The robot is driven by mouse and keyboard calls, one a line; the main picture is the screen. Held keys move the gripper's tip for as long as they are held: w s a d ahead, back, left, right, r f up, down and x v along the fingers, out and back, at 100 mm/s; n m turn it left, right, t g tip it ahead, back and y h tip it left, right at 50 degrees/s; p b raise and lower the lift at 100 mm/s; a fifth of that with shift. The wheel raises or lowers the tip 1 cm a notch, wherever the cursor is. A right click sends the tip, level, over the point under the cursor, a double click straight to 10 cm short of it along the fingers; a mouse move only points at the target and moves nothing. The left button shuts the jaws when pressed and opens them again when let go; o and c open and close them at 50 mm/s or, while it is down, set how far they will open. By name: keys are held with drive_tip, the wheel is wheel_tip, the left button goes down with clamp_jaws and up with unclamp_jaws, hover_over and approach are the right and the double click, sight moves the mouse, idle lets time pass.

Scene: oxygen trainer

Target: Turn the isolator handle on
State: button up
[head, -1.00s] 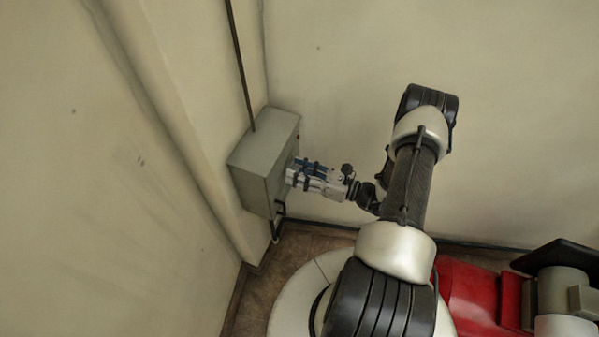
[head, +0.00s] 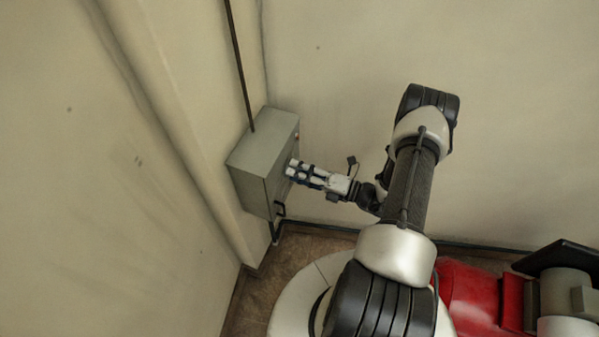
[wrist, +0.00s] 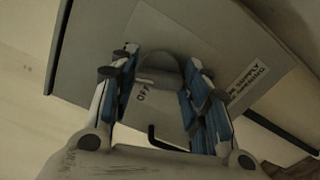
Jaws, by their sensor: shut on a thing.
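The grey isolator box (head: 262,150) is fixed to the wall left of centre in the head view. My gripper (head: 293,170) is at its front face, with the fingers turned about their long axis. In the wrist view, my gripper (wrist: 163,78) has its blue-padded fingers on either side of the grey rounded isolator handle (wrist: 160,68) and is shut on it. The word OFF (wrist: 142,92) shows beside the handle on a pale plate. The handle's far part is partly hidden, and its exact angle is hard to tell.
A black bent door handle (head: 281,209) sits low on the box front; a dark bent bar (wrist: 165,140) shows between the fingers. A white warning label (wrist: 248,80) is on the cover. A dark conduit (head: 238,65) runs up the wall from the box.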

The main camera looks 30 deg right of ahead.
drive_tip(key=shift+m, duration=1.7)
drive_tip(key=o, duration=1.1)
drive_tip(key=shift+c, duration=0.2)
drive_tip(key=shift+d, duration=0.1)
drive_tip(key=v, duration=1.2)
drive_tip(key=shift+w, duration=0.1)
